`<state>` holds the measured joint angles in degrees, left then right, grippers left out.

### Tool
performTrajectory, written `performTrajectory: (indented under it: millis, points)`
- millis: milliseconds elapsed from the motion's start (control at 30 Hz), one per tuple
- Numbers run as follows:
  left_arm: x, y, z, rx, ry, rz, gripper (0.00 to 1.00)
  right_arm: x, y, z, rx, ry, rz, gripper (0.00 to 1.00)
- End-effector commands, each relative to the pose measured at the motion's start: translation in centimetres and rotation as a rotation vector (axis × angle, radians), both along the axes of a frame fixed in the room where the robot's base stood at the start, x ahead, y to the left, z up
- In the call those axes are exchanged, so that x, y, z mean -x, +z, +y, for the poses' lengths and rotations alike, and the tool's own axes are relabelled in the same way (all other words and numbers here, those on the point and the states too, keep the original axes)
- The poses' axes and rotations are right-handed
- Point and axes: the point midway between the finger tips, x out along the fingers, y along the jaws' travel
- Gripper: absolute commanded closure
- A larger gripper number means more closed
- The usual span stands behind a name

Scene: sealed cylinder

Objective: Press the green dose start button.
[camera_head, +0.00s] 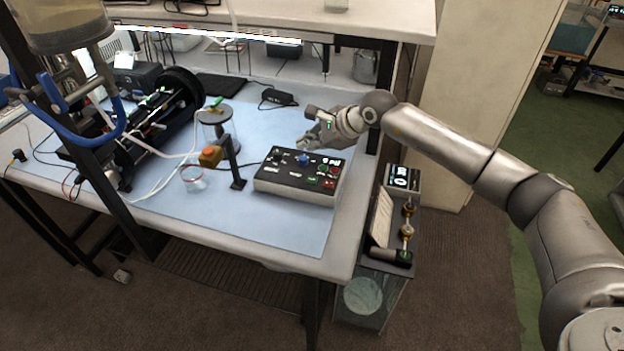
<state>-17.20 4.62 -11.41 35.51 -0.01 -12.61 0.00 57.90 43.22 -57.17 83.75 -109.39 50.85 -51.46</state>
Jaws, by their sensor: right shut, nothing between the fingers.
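A dark control box (266,184) stands near the front right of the blue-covered bench. Its sloped top carries a blue knob (304,159), small green and red controls at its right side, and white labels. A green button (312,180) shows near the front right of the panel; the labels are too small to read, so I cannot tell which control is the dose start. My right gripper (303,145) is shut and empty, just above and behind the back edge of the box, apart from the green button. My left gripper is not in view.
A dark cylinder apparatus (165,115) fills the bench's left. A cart with a display (402,178) stands right of the bench. The mat in front is clear.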

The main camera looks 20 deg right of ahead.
Motion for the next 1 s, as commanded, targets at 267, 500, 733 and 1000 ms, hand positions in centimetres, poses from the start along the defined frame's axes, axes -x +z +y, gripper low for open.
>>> performTrajectory:
  millis: [267, 500, 733, 1000]
  points:
    - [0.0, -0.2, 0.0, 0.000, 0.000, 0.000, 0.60, 0.0, -0.6, 0.1, -0.004, 0.001, 0.001, 1.00]
    - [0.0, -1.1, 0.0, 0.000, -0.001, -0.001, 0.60, 0.1, -3.0, 0.1, -0.004, 0.000, 0.002, 1.00]
    - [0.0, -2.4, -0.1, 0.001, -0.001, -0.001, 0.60, 0.1, -6.4, 0.1, -0.005, 0.000, 0.003, 1.00]
    - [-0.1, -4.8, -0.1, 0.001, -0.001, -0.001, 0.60, 0.0, -8.8, 0.1, -0.004, 0.000, -0.001, 1.00]
